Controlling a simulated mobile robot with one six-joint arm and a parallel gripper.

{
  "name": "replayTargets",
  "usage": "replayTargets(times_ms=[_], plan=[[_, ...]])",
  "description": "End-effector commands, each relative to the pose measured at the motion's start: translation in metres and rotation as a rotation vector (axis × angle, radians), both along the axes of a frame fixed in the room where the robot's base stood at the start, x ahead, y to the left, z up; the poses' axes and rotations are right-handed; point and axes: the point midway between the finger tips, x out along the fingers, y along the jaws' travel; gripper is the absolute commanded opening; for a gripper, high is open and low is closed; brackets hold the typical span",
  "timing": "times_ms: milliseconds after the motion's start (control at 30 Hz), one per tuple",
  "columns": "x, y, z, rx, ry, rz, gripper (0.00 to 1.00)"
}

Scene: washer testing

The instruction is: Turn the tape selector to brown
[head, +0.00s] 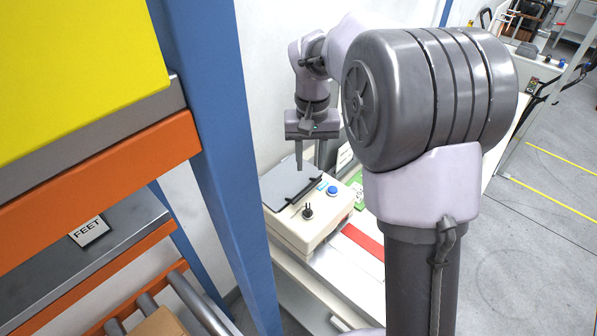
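A cream-coloured box (292,234) stands on a white bench beyond the blue upright. A small black knob (307,212), which looks like the tape selector, is on its top near the front. Its pointer direction and any colour labels are too small to read. My gripper (310,168) points down above the back of the box, behind the knob and apart from it. Its two fingers are spread with nothing visible between them.
A blue button (333,190) is to the right of the knob, and a dark grey plate (291,184) covers the box's left top. A red strip (363,240) lies on the bench. A blue rack upright (222,150) stands at left. My arm hides part of the bench.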

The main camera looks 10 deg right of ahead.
Motion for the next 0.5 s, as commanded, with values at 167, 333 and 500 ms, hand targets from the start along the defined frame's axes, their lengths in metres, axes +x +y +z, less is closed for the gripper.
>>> replayTargets(times_ms=[167,333,500], plan=[[-0.001,0.000,-0.049,0.001,0.004,0.000,0.34],[-0.001,0.000,-0.101,0.002,0.003,0.000,0.34],[-0.001,0.000,-0.144,0.001,0.001,-0.001,0.34]])
